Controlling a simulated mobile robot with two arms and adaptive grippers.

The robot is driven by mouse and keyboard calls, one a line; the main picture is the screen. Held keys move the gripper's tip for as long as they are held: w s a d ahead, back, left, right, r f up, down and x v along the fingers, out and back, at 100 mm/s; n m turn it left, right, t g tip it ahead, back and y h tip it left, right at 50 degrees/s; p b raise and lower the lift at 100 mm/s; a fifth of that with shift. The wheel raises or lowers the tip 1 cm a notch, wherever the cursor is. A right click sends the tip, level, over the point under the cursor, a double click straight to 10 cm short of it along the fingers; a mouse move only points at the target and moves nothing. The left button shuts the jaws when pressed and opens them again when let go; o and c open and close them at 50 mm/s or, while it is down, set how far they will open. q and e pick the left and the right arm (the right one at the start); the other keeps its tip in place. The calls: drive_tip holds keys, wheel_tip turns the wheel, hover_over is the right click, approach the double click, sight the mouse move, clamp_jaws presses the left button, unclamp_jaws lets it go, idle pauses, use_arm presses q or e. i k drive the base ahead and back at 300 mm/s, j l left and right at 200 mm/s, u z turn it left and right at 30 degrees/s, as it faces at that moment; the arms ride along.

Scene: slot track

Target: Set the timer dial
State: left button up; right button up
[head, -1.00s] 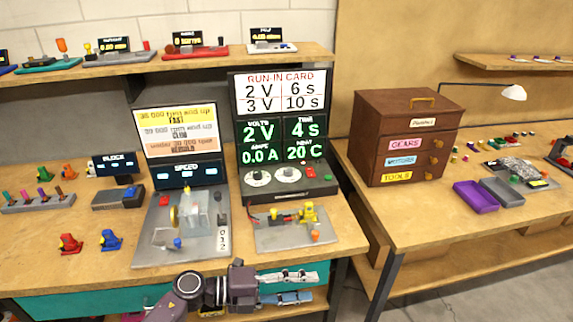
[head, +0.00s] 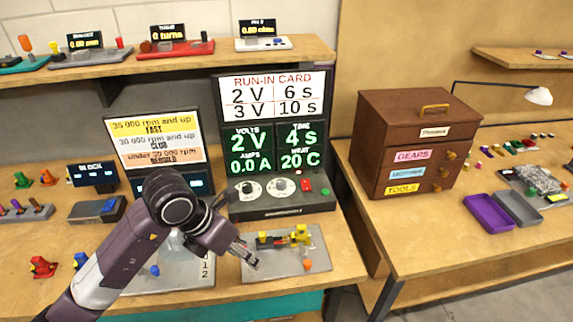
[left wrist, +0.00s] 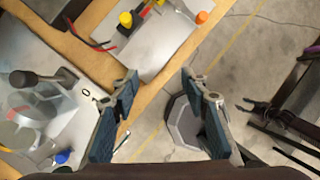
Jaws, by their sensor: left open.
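The run-in box (head: 281,208) stands at the back of the bench. Two white dials are on its front: the left one (head: 250,188) below the volts readout and the right one (head: 281,187), the timer dial, below the time readout. The screen (head: 275,147) reads 2 V, 4 s, 0.0 A and 20 C. The card (head: 272,96) above lists 2 V 6 s and 3 V 10 s. My left gripper (head: 249,256) is open and empty, in front of and below the dials, by the metal plate's left edge. It also shows open in the left wrist view (left wrist: 160,80). My right gripper is out of view.
A metal plate (head: 318,262) with yellow clamps, leads and an orange knob (head: 307,265) lies in front of the box. A red button (head: 306,185) and a green one sit right of the dials. My left arm hides much of the speed rig. A brown drawer cabinet (head: 410,140) stands right.

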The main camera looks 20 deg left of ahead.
sight(281, 184)
drive_tip(key=i, duration=1)
